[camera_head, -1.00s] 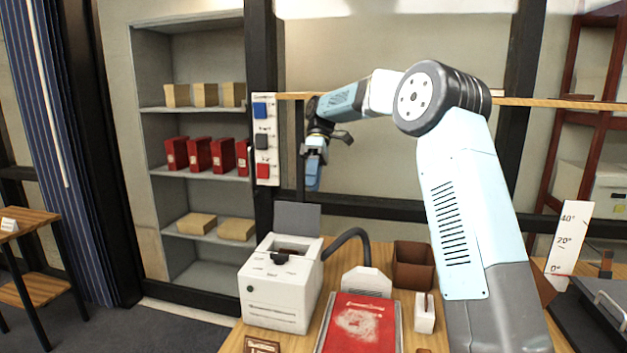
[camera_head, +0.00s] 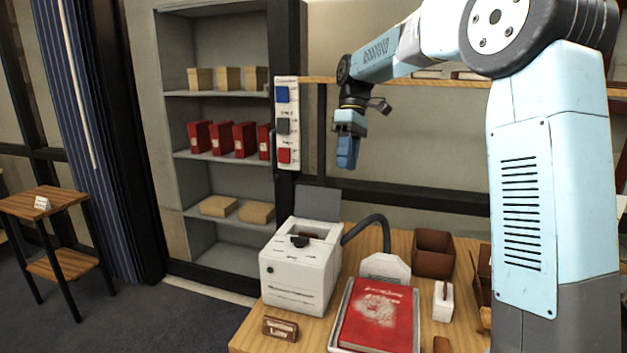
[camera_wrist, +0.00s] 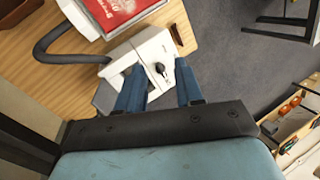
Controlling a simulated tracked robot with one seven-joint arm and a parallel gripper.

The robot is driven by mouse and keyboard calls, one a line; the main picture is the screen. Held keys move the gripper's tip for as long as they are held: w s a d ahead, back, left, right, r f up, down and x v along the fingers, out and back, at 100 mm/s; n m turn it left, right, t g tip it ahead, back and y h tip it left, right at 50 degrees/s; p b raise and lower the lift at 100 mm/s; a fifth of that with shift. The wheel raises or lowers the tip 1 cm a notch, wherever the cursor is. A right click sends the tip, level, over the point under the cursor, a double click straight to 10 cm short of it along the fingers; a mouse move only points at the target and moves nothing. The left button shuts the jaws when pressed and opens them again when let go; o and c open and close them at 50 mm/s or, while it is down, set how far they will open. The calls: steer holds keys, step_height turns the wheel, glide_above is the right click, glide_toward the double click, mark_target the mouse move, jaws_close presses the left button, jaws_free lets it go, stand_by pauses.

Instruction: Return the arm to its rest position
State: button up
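My arm rises on the right of the head view, bends at a large grey joint and reaches left. My gripper (camera_head: 347,152) hangs from its end, fingers pointing down, in the air above and behind the white machine. In the wrist view, the two blue fingers of my gripper (camera_wrist: 159,66) stand apart. Nothing is held between them; the white machine (camera_wrist: 152,58) shows below, beyond the fingertips. In the head view the gripper is small, and its finger gap cannot be made out there.
The wooden desk (camera_head: 250,339) holds the white machine (camera_head: 300,270), a red book (camera_head: 378,318) on a tray, and a brown bin (camera_head: 434,254). A grey shelf (camera_head: 225,170) with boxes and a switch panel (camera_head: 287,122) stand behind. A side table (camera_head: 50,200) is at left; floor between is clear.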

steer(key=s+d+r+m+t+h, duration=0.1)
steer(key=s+d+m+t, duration=0.25)
steer(key=s, duration=0.45)
steer(key=s+d+r+m+t, duration=0.1)
steer(key=s+d+m+t, duration=0.15)
steer(key=s+d, duration=0.4)
steer(key=s+d+f+m+t, duration=0.1)
steer(key=s+d+f+m, duration=0.1)
steer(key=s, duration=0.6)
steer(key=s+d+f+m+t, duration=0.2)
steer(key=s+d+f+m, duration=0.1)
steer(key=s, duration=0.5)
steer(key=shift+f+t, duration=0.3)
steer(key=shift+f, duration=0.45)
steer(key=shift+s, duration=0.1)
